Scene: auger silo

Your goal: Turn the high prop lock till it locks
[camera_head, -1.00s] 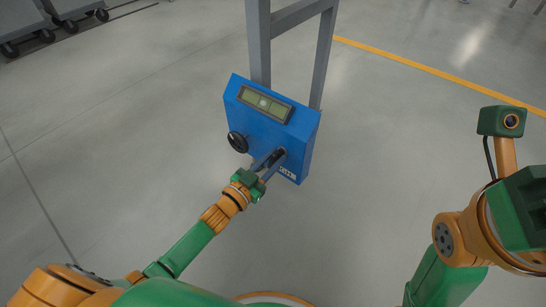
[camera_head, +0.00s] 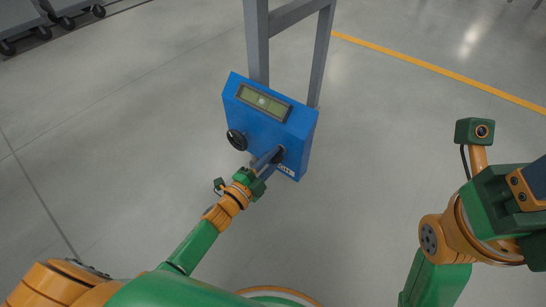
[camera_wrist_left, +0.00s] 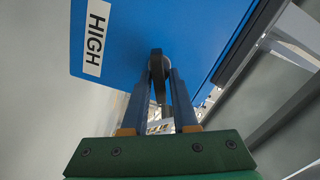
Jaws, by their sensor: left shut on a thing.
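The high prop lock is a dark round-ended knob (camera_wrist_left: 157,66) on the front of a blue box (camera_head: 250,122). In the head view the fingers mostly hide the knob. My right gripper (camera_head: 532,188) is at the right edge, away from the box, and its fingertips are not clearly visible.
A black handwheel (camera_head: 236,140) sits left of the held knob. A display window with a bubble-like pale spot (camera_head: 263,101) is near the box's top. Grey posts (camera_head: 257,45) rise behind. Carts (camera_head: 60,12) stand far left. The surrounding floor is clear.

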